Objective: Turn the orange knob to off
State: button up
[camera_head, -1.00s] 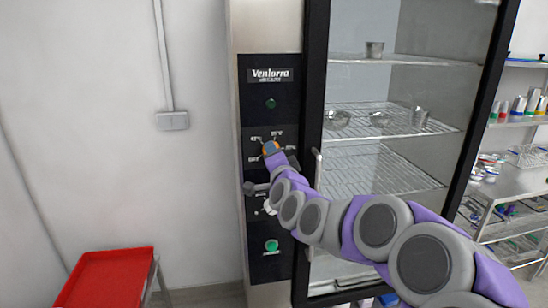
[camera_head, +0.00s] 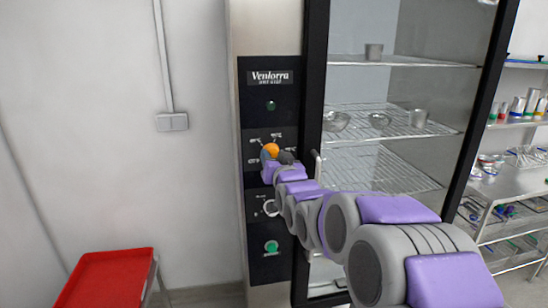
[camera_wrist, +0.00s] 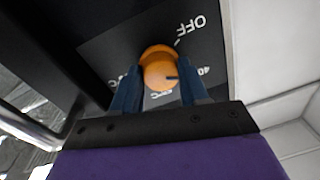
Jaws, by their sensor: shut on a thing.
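A dark mark on the knob points toward the right, near a "40" label. The "OFF" label (camera_wrist: 191,26) is printed further up and right of the knob. In the head view my gripper (camera_head: 273,157) is small and partly hidden by my wrist.
The door handle (camera_head: 317,164) is close to the right of my arm. A red tray (camera_head: 108,278) stands at lower left, and shelves with containers (camera_head: 518,106) are at right.

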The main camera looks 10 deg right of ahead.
jog(key=n+g+p, duration=0.1)
jog(key=n+p, duration=0.1)
jog(key=n, duration=0.9)
jog(key=shift+d, duration=0.1)
jog(key=shift+n, duration=0.3)
dwell(0.3)
jog(key=o, duration=1.1)
jog(key=shift+w+a, duration=0.15)
jog(key=shift+a, duration=0.05)
jog(key=shift+c, duration=0.2)
jog(key=shift+s, duration=0.2)
